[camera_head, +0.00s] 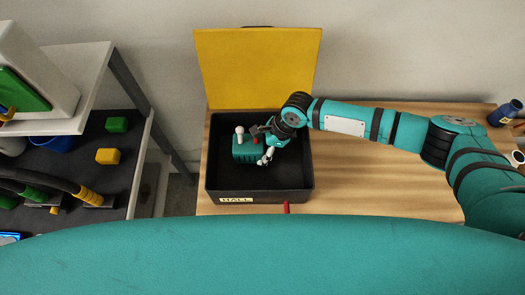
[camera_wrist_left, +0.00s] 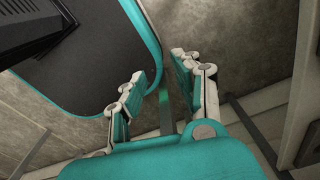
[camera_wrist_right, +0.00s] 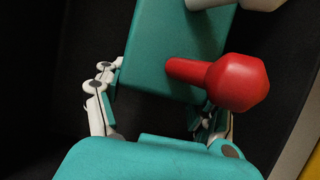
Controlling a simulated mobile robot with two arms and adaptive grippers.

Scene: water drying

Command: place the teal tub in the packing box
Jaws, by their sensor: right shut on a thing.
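The teal tub (camera_head: 244,153) is a teal block with a white knob and a red knob on top. It shows within the walls of the black packing box (camera_head: 285,195); I cannot tell whether it touches the floor. My right gripper (camera_head: 263,145) is shut on the tub. In the right wrist view the tub (camera_wrist_right: 170,50) sits between the fingers of that gripper (camera_wrist_right: 155,100), its red knob close to the camera. My left gripper (camera_wrist_left: 160,82) is open and empty in the left wrist view; it is not seen in the head view.
The yellow lid (camera_head: 258,65) stands open behind the box. The wooden table (camera_head: 360,170) is mostly clear right of it. A blue cup (camera_head: 505,112) stands at the far right. A shelf (camera_head: 75,165) with yellow and green blocks is at the left. A red item (camera_head: 287,208) is at the box's front.

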